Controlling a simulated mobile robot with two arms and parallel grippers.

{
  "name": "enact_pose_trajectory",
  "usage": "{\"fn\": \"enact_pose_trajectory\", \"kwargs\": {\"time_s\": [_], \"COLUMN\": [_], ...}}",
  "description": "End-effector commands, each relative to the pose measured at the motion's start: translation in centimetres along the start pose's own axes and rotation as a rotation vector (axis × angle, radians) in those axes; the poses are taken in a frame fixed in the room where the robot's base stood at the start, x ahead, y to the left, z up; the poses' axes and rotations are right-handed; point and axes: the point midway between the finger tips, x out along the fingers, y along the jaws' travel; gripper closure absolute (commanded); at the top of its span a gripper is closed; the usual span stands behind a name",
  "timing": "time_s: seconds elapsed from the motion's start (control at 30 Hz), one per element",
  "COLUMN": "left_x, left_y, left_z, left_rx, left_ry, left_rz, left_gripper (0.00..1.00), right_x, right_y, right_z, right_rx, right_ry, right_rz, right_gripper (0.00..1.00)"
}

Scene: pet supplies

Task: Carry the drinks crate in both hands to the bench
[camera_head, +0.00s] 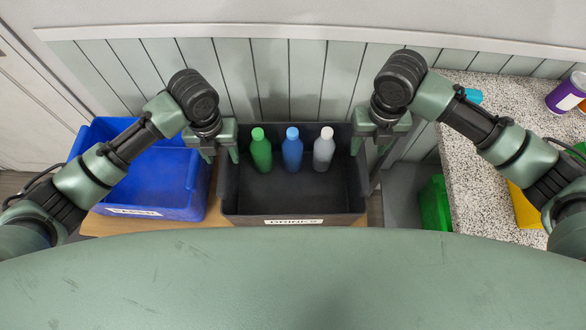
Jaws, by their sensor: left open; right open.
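The drinks crate (293,219) is a dark grey open box with a white "DRINKS" label on its front wall. It sits on a low wooden surface in the middle of the view. A green bottle (261,151), a blue bottle (292,151) and a grey bottle (323,151) stand upright inside it. My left gripper (212,157) is open at the crate's left side wall. My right gripper (373,150) is open at the crate's right side wall. I cannot tell whether either gripper touches the walls. The speckled worktop (480,200) at the right may be the bench.
A blue crate (155,180) with a partly hidden label stands close on the left. A purple tub (566,93) and a cyan item (473,96) are on the worktop. A green bin (435,204) is low at the right. A panelled wall (265,80) is behind.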

Motion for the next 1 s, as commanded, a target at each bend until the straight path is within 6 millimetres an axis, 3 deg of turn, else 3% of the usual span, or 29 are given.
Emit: {"fn": "enact_pose_trajectory", "kwargs": {"time_s": [0.27, 0.7, 1.0], "left_x": [0.3, 6.3, 7.8], "left_y": [0.0, 0.0, 0.0], "left_z": [0.0, -0.1, 0.0], "left_rx": [-0.001, -0.002, 0.0], "left_ry": [0.001, 0.004, 0.0], "left_rz": [0.001, 0.0, 0.0], "left_gripper": [0.51, 0.51, 0.51], "right_x": [0.3, 6.3, 7.8], "right_y": [0.0, 0.0, 0.0], "right_z": [0.0, -0.1, 0.0], "right_rx": [0.001, 0.001, 0.001], "right_ry": [0.001, 0.003, 0.001], "right_rz": [0.0, 0.0, 0.0], "right_gripper": [0.51, 0.51, 0.51]}}
